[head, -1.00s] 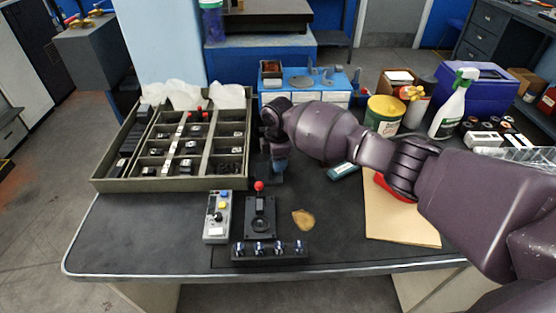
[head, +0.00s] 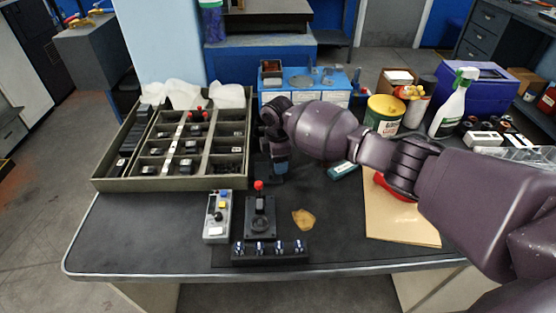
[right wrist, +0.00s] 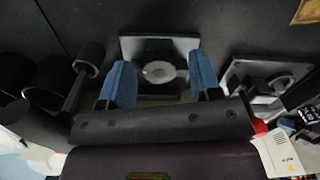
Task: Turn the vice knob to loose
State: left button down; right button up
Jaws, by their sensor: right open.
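The vice shows in the right wrist view as a grey plate (right wrist: 132,46) with a round pale knob (right wrist: 158,71) at its middle. My right gripper (right wrist: 160,66) is open, with one blue finger on each side of the knob. A gap shows between the knob and each finger; the height of the fingertips above the plate is hard to judge. In the head view my right gripper (head: 279,170) points down behind the red-topped lever, and it and my arm hide most of the vice. My left gripper is not in view.
The lever (head: 259,186) on a black base stands just in front, with a grey button box (head: 217,217) to its left and a black knob strip (head: 270,251) ahead. A divided tray (head: 171,184) lies left. A tan patch (head: 303,219) and cardboard (head: 400,225) lie right.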

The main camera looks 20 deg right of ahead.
notch_tip(320, 180, up, 11)
jog(key=p, duration=0.2)
jog(key=shift+f, duration=0.15)
dwell(0.4)
